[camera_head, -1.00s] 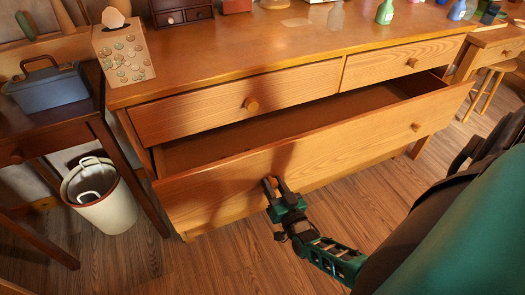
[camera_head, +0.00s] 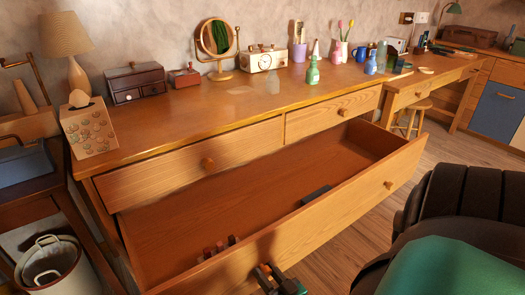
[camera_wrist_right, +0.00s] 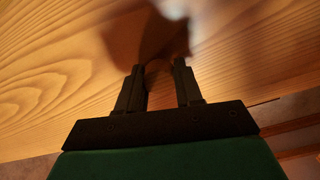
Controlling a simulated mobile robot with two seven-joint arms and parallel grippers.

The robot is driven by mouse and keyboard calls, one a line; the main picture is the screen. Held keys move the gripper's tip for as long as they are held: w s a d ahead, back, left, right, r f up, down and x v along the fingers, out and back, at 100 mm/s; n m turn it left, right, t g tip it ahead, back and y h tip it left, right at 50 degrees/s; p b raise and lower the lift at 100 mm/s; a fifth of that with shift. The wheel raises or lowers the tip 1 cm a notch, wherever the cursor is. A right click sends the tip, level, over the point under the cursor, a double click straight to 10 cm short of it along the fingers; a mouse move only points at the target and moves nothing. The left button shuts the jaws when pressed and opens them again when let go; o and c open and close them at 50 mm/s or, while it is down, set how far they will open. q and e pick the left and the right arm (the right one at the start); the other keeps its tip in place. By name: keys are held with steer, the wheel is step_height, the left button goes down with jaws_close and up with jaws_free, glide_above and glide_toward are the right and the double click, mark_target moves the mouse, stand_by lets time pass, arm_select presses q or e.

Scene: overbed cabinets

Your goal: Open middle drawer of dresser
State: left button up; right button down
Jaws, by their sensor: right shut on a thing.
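The dresser (camera_head: 180,130) has two closed upper drawers. The wide drawer (camera_head: 345,200) below them stands far out, its inside in view. Its right knob (camera_head: 388,185) shows on the front panel. My right gripper (camera_head: 268,272) is at the left part of that front, at the bottom edge of the head view. In the right wrist view the gripper's fingers (camera_wrist_right: 160,82) are against the wooden front, shut on the drawer's left knob. My left gripper is not in view.
The drawer holds a dark box (camera_head: 315,195) and several small reddish items (camera_head: 220,247). A tissue box (camera_head: 90,128), mirror (camera_head: 217,45), clock radio (camera_head: 264,60) and bottles stand on top. A white bin (camera_head: 60,270) is at lower left.

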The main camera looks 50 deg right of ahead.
steer(key=shift+s+a, duration=0.1)
steer(key=shift+s, duration=0.25)
steer(key=c, duration=0.7)
jaws_free()
steer(key=shift+c, duration=0.2)
steer(key=shift+w, duration=0.1)
step_height(320, 180, up, 20)
steer(key=p, duration=1)
